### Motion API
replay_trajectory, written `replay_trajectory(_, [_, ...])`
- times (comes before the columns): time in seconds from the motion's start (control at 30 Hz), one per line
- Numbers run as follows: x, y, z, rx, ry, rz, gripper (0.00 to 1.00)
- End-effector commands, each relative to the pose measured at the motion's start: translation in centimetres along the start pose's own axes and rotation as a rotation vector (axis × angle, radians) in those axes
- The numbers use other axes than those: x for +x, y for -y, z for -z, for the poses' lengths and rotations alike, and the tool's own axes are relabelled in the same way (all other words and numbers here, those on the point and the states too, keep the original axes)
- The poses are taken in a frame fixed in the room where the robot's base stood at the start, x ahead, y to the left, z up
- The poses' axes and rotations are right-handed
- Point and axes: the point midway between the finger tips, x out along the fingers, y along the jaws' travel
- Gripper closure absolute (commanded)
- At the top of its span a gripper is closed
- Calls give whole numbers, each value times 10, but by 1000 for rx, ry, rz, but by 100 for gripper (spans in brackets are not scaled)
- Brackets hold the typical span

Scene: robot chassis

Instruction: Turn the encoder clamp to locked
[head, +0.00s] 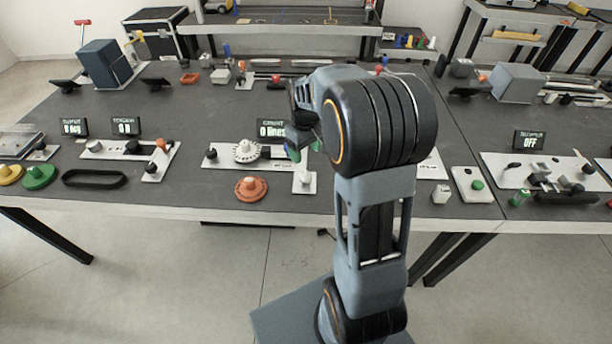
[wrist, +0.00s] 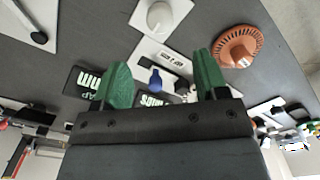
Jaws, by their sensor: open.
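A small dark-blue knob (wrist: 155,78) stands by a white labelled plate (wrist: 170,60) in the wrist view. It may be the encoder clamp, but I cannot read the label for certain. In the head view my arm hides that spot. My gripper (head: 304,149) hangs above the right end of a white station plate (head: 213,158). Its green fingers (wrist: 163,80) are open and apart, with the blue knob between them in the wrist picture. I cannot tell how far below the fingers the knob is. No held object shows.
A white toothed disc (head: 247,151) sits on the station plate, before a display reading 0 lines (head: 272,130). An orange knobbed disc (head: 250,188) lies in front; it shows in the wrist view (wrist: 236,48). A white knob (head: 305,178) stands nearby.

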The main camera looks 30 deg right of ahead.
Motion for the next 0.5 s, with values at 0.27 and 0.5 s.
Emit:
replay_trajectory(0.27, [56, 0, -1, 2, 4, 2, 33])
replay_trajectory(0.5, [91, 0, -1, 2, 2, 1, 33])
